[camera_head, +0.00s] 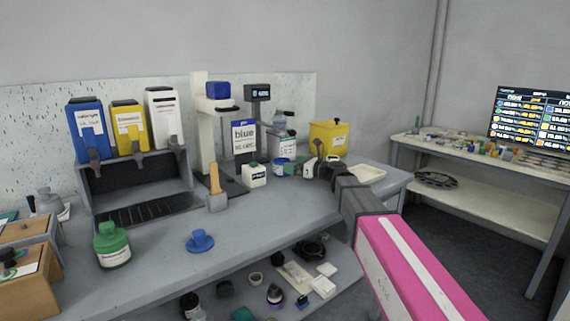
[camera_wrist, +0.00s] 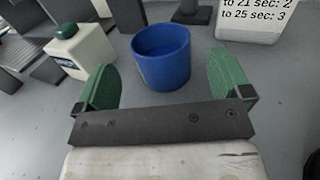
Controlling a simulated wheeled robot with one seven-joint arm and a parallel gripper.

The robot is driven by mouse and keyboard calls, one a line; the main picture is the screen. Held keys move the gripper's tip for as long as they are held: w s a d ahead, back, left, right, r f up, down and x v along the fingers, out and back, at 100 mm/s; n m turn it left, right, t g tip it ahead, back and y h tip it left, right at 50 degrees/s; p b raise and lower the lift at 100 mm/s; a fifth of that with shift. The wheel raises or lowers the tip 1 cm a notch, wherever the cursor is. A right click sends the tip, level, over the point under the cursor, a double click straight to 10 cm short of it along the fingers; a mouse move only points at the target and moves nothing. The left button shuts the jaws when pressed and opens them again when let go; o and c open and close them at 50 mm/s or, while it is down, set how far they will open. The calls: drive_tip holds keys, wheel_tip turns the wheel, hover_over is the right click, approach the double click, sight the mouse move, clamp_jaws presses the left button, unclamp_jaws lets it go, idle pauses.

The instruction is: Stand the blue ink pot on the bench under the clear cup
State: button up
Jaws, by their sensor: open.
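The blue ink pot (camera_wrist: 162,58) is a short, open-topped cup standing upright on the grey bench. It also shows in the head view (camera_head: 281,162), small and partly hidden near the gripper. My gripper (camera_wrist: 164,84) is open, its two green pads apart. The pot is just beyond the pads in the wrist view, in line with the gap and slightly nearer the left pad. Nothing is held. I cannot make out the clear cup for certain in either view.
A white bottle with a green cap (camera_wrist: 84,48) stands left of the pot. A white labelled container (camera_wrist: 255,20) stands behind right. The head view shows a yellow box (camera_head: 328,138), a wooden-handled tool (camera_head: 216,190), a blue lidlike piece (camera_head: 200,241) and a green bottle (camera_head: 112,245). The front bench is mostly clear.

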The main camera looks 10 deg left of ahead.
drive_tip(key=v, duration=0.6)
